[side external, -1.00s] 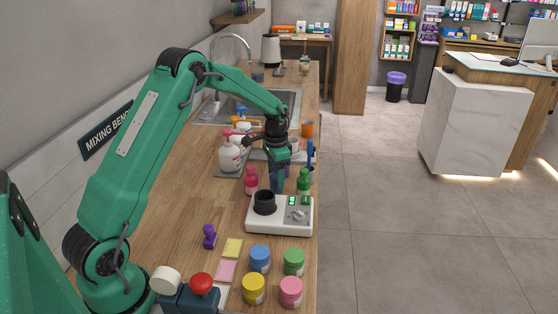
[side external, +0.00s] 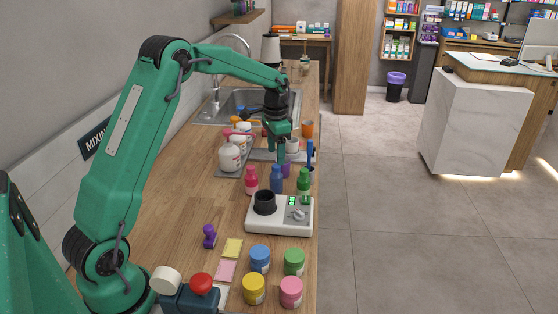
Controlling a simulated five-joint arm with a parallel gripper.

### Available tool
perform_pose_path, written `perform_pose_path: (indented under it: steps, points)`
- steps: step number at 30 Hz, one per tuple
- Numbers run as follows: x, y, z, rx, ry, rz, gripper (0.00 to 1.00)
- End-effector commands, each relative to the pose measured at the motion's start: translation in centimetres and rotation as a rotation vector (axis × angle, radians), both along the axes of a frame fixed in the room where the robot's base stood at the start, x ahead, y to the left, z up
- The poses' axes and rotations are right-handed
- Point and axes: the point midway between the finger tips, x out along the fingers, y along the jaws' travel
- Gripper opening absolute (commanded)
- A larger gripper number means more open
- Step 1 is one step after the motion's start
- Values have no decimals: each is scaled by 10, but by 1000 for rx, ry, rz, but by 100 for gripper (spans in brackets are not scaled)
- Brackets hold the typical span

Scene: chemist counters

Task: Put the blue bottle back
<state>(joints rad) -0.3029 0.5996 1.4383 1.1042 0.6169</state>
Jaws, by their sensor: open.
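The blue bottle (side external: 277,180) stands upright on the wooden counter, behind the white device (side external: 279,217). It is between the pink bottle (side external: 251,180) on its left and the green bottle (side external: 304,182) on its right. A purple bottle (side external: 286,169) shows partly behind it. My gripper (side external: 281,156) points down above and behind the blue bottle in the picture, clear of its cap. It is open and looks empty; its fingertips are small here.
Blue (side external: 260,259), green (side external: 294,262), yellow (side external: 254,289) and pink (side external: 291,292) jars stand in front. A purple stamp-like object (side external: 209,236) stands left on open counter. The sink (side external: 220,108) is farther back.

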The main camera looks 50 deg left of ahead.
Motion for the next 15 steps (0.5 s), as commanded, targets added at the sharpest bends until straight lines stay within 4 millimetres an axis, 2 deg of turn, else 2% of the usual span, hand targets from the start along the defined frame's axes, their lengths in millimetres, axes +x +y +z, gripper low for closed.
perform_pose_path:
  steps: [6, 15]
  points:
    - [0, 0, 29, 0, 0, 0, 60]
    - [0, 0, 42, -1, 1, 0, 60]
